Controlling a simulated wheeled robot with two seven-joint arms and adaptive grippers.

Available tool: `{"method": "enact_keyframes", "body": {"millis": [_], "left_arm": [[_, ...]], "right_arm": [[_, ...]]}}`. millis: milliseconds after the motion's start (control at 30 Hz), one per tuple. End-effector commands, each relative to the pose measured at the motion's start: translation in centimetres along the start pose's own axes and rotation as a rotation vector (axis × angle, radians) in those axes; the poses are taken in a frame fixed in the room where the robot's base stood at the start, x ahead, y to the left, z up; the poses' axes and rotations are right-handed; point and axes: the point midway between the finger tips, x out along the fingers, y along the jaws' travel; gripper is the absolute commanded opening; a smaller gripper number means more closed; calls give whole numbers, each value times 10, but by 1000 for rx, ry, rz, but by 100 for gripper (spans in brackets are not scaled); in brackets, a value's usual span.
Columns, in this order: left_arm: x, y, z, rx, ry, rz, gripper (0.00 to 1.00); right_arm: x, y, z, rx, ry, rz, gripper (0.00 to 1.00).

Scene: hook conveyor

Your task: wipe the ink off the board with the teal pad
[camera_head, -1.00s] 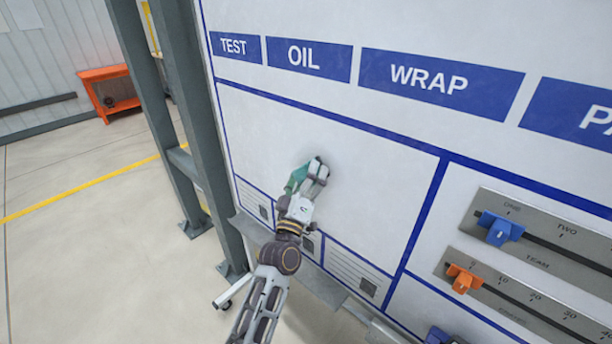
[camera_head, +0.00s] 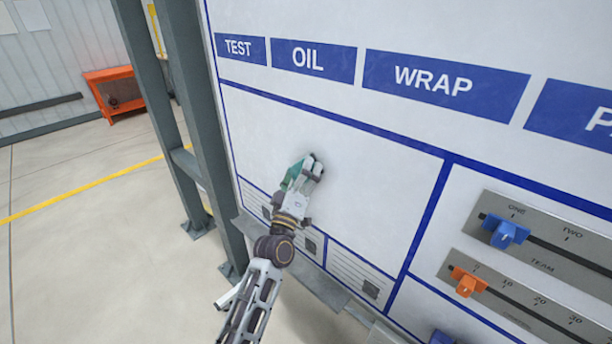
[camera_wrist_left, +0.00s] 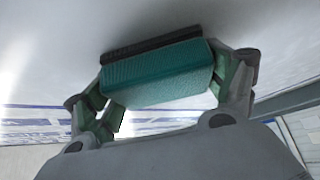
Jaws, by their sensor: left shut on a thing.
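My left gripper (camera_head: 306,172) is shut on the teal pad (camera_head: 291,174) at the lower left part of the white board (camera_head: 370,175). In the left wrist view the teal pad (camera_wrist_left: 158,76) sits between the two fingers of the gripper (camera_wrist_left: 165,85), with its dark edge facing the board surface (camera_wrist_left: 150,20). The pad is at or very close to the board; I cannot tell if it touches. No ink marks are visible on the bare board around the pad; anything behind the pad and gripper is hidden. My right gripper is out of view.
Blue labels, including WRAP (camera_head: 433,79), run along the board's top. A blue slider (camera_head: 505,231) and an orange slider (camera_head: 467,283) sit on grey rails at the right. A grey ledge (camera_head: 318,285) runs below the board. A grey post (camera_head: 195,110) stands left.

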Motion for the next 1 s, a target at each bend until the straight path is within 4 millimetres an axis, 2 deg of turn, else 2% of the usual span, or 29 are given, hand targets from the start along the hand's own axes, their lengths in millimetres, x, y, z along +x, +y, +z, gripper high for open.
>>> {"method": "enact_keyframes", "body": {"millis": [567,1000], "left_arm": [[3,-5,-4,1,-1,-1,66],[10,-21,-17,1,-2,0,66]], "right_arm": [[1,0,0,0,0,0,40],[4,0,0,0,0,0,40]]}}
